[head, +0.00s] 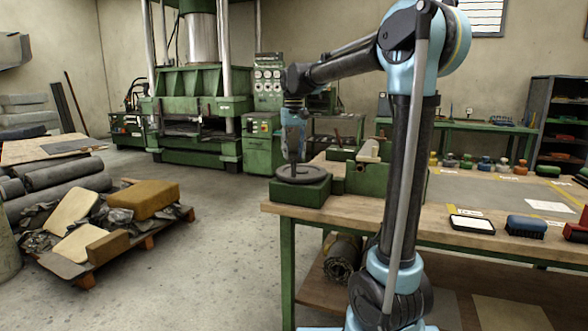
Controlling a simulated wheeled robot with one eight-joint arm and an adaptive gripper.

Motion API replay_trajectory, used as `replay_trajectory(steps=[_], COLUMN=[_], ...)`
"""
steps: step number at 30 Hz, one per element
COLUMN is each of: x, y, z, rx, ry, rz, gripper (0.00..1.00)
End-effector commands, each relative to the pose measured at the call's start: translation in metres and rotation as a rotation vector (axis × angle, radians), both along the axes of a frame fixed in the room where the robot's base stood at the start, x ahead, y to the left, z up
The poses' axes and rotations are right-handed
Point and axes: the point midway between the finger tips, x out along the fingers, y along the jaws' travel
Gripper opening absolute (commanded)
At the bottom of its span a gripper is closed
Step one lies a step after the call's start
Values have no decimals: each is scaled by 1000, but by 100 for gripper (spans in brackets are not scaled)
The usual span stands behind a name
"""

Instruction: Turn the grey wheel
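The grey wheel (312,176) is a dark grey, flat round wheel lying on top of a green block (300,195) at the left end of the workbench. My gripper (293,172) points straight down over the wheel's left part, its tip at or just above the wheel. I cannot tell whether it touches the wheel. The fingers are small and dark here, so I cannot tell whether they are open or shut. My arm reaches across from the right.
The workbench (350,211) carries green machine parts (368,178) right of the wheel, several coloured knobbed items, a white-topped pad (472,224) and a blue brush (526,226). A loaded pallet (146,241) stands left on the floor. A green press (203,82) is behind. Floor between is clear.

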Motion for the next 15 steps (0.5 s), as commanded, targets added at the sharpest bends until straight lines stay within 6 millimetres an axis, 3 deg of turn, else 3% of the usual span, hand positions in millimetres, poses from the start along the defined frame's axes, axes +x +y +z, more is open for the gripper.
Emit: replay_trajectory(steps=[6,15], x=[0,0], y=[0,0], z=[-36,-59], rx=[0,1], ry=[0,0], rz=[0,0], gripper=[36,36])
